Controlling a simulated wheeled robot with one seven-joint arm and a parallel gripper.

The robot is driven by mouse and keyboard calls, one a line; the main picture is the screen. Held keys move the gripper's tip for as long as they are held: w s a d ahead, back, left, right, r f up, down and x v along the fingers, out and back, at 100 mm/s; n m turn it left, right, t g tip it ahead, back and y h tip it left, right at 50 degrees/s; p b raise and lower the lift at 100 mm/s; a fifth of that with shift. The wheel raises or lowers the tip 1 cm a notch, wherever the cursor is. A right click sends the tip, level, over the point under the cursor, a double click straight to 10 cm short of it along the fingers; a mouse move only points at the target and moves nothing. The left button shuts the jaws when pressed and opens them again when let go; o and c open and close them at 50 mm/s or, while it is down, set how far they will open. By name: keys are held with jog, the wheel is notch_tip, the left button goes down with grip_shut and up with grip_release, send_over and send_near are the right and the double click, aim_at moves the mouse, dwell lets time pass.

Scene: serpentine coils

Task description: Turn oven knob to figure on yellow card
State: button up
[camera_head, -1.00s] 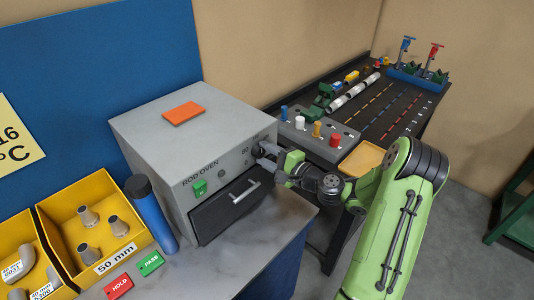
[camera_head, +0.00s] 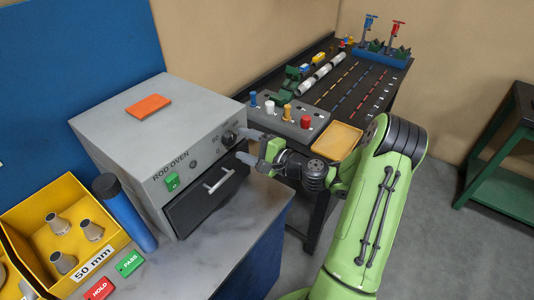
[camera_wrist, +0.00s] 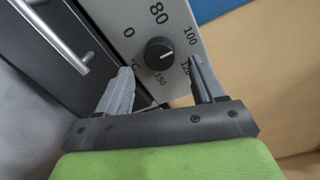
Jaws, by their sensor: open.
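The oven (camera_head: 160,125) is a grey box with a black door and the label ROD OVEN. Its round dark knob (camera_head: 229,138) is at the upper right of the front. In the wrist view the knob (camera_wrist: 159,54) has a white pointer line aimed between 100 and 120, among printed figures 0, 80, 100, 120 and 150. My gripper (camera_head: 244,146) is open and empty, just in front of the knob and apart from it. In the wrist view its fingers (camera_wrist: 160,66) flank the knob in the picture. The yellow card's figure is out of view now.
The oven door handle (camera_head: 218,181) sticks out below the knob. A grey block with coloured pegs (camera_head: 288,115) and a tan tray (camera_head: 336,141) lie on the dark table behind my gripper. A blue cylinder (camera_head: 128,215) and yellow bin (camera_head: 105,260) stand left of the oven.

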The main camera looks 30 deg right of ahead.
jog(key=v, duration=1.3)
jog(key=shift+b, duration=0.45)
jog(key=shift+w+a+f, duration=0.1)
jog(key=shift+f, duration=0.05)
jog(key=s+a+f+n+g, duration=0.1)
jog(key=s+a+n+g, duration=0.1)
jog(key=a+n+g, duration=0.5)
jog(key=s+a+f+n+g, duration=0.15)
jog(key=a+n+g, duration=0.3)
jog(key=a, duration=0.45)
jog(key=s+r+n+t+h, duration=0.1)
jog(key=s+r+n+h, duration=0.4)
jog(key=s, duration=0.8)
notch_tip(320, 180, up, 4)
jog(key=shift+s+a+f+h, duration=0.15)
jog(key=shift+s+a+h, duration=0.25)
jog(key=shift+h, duration=0.6)
jog(key=shift+n, duration=0.25)
